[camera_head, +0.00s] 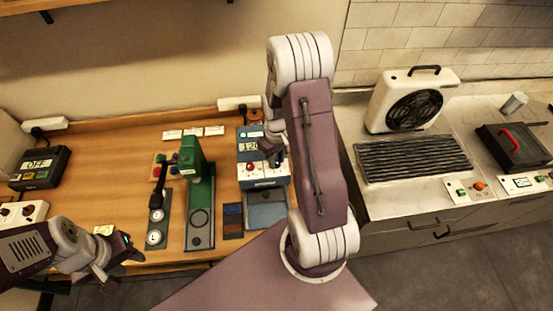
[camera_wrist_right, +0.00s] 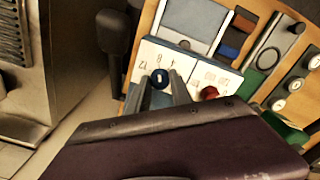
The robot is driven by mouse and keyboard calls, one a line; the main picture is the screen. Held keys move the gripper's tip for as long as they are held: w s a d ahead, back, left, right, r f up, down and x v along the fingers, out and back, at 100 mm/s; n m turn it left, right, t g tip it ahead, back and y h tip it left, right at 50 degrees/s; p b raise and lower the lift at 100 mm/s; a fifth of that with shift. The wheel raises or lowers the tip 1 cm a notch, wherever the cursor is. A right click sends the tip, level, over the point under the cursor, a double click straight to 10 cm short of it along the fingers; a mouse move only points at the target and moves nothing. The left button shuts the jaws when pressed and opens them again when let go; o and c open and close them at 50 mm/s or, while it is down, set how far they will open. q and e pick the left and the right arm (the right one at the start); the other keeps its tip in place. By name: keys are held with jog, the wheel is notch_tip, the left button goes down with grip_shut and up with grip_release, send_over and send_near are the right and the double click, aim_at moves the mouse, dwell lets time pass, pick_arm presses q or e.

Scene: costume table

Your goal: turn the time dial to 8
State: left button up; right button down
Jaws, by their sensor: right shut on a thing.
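The blue-and-white control box (camera_head: 262,183) stands on the wooden table, with a display that seems to read 120. The dark blue time dial (camera_wrist_right: 160,78) is on its white panel among printed numbers in the right wrist view. My right gripper (camera_wrist_right: 162,88) is shut on this dial, one finger on each side. In the head view my right gripper (camera_head: 272,151) covers the dial. A red knob (camera_wrist_right: 209,92) sits beside it, apart from the fingers. I cannot read the dial's pointer. My left gripper (camera_head: 128,252) hangs at the table's front left; its opening is unclear.
A green press (camera_head: 198,205) stands left of the box. A timer reading OFF (camera_head: 40,167) is at the far left. A white fan unit (camera_head: 412,98) and a black grill (camera_head: 414,158) are on the right counter.

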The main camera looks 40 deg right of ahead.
jog(key=shift+w, duration=0.1)
jog(key=c, duration=1.1)
grip_release()
jog(key=shift+c, duration=0.2)
notch_tip(320, 180, up, 9)
jog(key=b, duration=0.2)
